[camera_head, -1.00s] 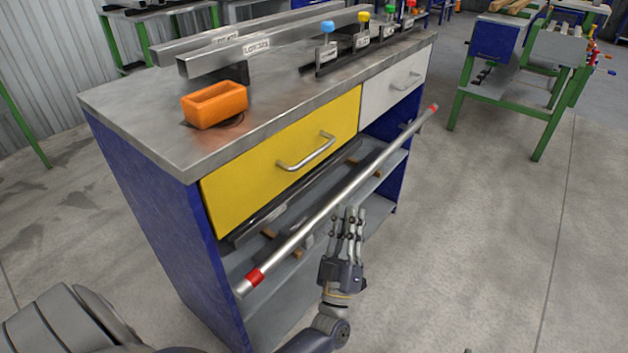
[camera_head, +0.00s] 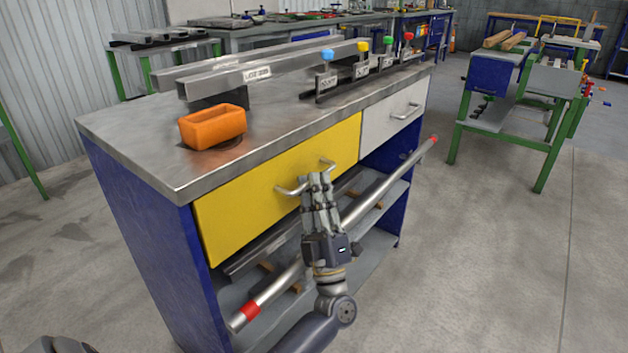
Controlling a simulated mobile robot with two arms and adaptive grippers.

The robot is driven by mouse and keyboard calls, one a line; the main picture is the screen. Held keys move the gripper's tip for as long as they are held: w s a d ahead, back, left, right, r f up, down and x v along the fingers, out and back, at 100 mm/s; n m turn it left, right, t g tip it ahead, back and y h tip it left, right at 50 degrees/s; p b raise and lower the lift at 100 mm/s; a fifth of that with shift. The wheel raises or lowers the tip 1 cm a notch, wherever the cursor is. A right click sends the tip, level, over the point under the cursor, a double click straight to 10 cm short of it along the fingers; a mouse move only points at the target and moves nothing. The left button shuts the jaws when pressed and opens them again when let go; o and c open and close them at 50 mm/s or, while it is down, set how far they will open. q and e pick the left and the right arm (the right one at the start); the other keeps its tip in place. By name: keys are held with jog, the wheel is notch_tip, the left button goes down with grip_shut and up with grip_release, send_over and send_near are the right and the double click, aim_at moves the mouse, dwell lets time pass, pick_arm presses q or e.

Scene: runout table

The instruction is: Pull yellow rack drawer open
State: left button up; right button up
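The yellow drawer (camera_head: 235,222) sits in the upper left of the blue bench's front. Its front looks flush with the bench, so it appears closed.
A long metal bar (camera_head: 378,190) with red ends runs across the bench front, passing behind my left gripper. A white drawer (camera_head: 378,128) is right of the yellow one. An orange bin (camera_head: 213,128) stands on the metal top (camera_head: 160,160).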

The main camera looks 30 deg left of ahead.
pick_arm(q)
jog(key=shift+x, duration=0.8)
grip_shut()
jog(key=shift+d, duration=0.1)
pick_arm(e)
jog(key=shift+d, duration=0.15)
